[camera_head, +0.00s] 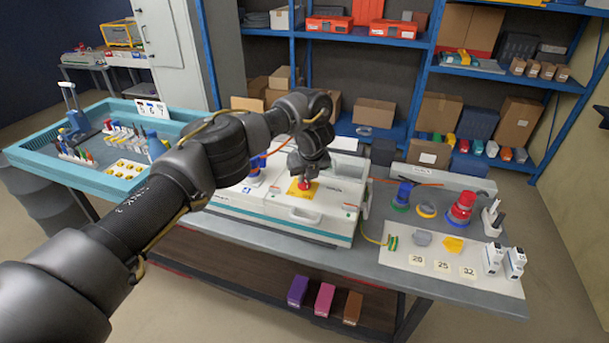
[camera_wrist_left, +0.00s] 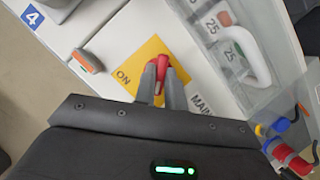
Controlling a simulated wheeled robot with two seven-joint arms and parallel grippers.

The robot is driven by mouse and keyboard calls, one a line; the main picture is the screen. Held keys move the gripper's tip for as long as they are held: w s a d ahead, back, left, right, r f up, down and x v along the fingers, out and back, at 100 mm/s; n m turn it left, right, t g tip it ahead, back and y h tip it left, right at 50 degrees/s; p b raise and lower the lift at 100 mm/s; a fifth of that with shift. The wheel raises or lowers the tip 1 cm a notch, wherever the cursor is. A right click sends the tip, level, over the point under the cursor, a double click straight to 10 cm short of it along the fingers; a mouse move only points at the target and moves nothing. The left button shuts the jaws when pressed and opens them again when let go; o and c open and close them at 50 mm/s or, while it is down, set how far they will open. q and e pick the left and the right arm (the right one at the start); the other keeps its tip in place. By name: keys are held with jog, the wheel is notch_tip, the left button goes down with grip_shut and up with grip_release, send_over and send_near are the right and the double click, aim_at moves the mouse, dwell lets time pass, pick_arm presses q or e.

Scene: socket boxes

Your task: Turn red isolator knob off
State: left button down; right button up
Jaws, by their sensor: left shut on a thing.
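The red isolator knob (camera_head: 304,184) sits on a yellow plate (camera_head: 296,191) on top of the white socket box (camera_head: 333,212). In the left wrist view the knob (camera_wrist_left: 165,73) shows between my fingertips, and the yellow plate (camera_wrist_left: 138,58) reads "ON" beside it. The word beginning "MAIN" is partly covered by a finger. My left gripper (camera_wrist_left: 162,76) is shut on the red knob, with its two grey fingers touching its sides. In the head view my left gripper (camera_head: 306,178) reaches down over the box and hides part of the plate. My right gripper is not in view.
A teal tray (camera_head: 60,178) of tools stands left.

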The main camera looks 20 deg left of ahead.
pick_arm(q)
jog(key=shift+d+n+y, duration=0.1)
jog(key=shift+n+y, duration=0.2)
jog(key=shift+n, duration=0.3)
jog(key=c, duration=1.5)
grip_release()
jog(key=shift+o, duration=0.2)
jog(key=p+v, duration=0.6)
jog(key=v, duration=0.4)
jog(key=shift+r+p, duration=0.35)
jog(key=shift+d, duration=0.15)
